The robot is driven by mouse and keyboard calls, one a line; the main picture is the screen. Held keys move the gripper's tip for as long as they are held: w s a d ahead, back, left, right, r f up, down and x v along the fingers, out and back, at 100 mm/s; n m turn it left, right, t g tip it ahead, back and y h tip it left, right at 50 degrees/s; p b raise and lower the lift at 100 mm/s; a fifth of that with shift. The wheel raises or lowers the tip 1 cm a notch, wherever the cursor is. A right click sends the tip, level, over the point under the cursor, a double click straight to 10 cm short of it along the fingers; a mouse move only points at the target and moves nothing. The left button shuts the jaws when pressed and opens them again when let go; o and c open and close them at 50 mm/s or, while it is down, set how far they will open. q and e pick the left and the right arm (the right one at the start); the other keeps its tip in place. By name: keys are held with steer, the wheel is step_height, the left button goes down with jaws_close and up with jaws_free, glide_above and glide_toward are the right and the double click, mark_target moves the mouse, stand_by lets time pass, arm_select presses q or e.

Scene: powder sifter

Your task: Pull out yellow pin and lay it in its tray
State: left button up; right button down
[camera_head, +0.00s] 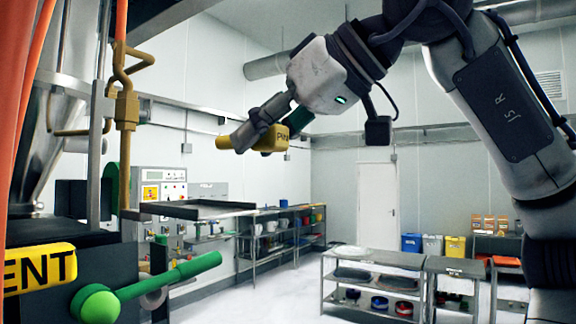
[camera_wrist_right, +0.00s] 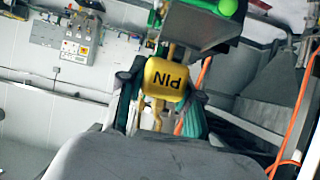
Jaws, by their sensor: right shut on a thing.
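The yellow pin (camera_head: 281,137), with black "PIN" lettering on its block-shaped end, is held up in the air right of the machine in the head view. My right gripper (camera_head: 258,137) is shut on it. In the right wrist view the yellow pin (camera_wrist_right: 164,78) sits between the two fingers of my right gripper (camera_wrist_right: 160,92), its lettering upside down. A flat dark tray (camera_head: 189,209) with a raised rim is below and left of the pin, apart from it. My left gripper is not in view.
At the left stands a dark machine (camera_head: 60,295) with a yellow label and a green-handled lever (camera_head: 170,275). A yellow pipe (camera_head: 126,105) rises beside it. Metal benches (camera_head: 385,258) stand farther back. The air around the pin looks clear.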

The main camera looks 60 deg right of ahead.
mark_target(213, 211)
steer(key=shift+w+a+r, duration=0.3)
steer(key=shift+w+r, duration=0.15)
steer(key=shift+r, duration=0.15)
steer(key=w+f, duration=0.1)
steer(key=w+a+f, duration=0.1)
steer(key=w+f, duration=0.1)
steer(key=f, duration=0.1)
steer(key=shift+a, duration=0.4)
steer(key=shift+w+a+f+b, duration=0.3)
steer(key=shift+w+f+b, duration=0.1)
steer(key=shift+f+b, duration=0.6)
steer(key=shift+f, duration=0.65)
steer(key=shift+f+b, duration=0.15)
steer(key=shift+b, duration=0.15)
steer(key=c, duration=0.7)
jaws_free()
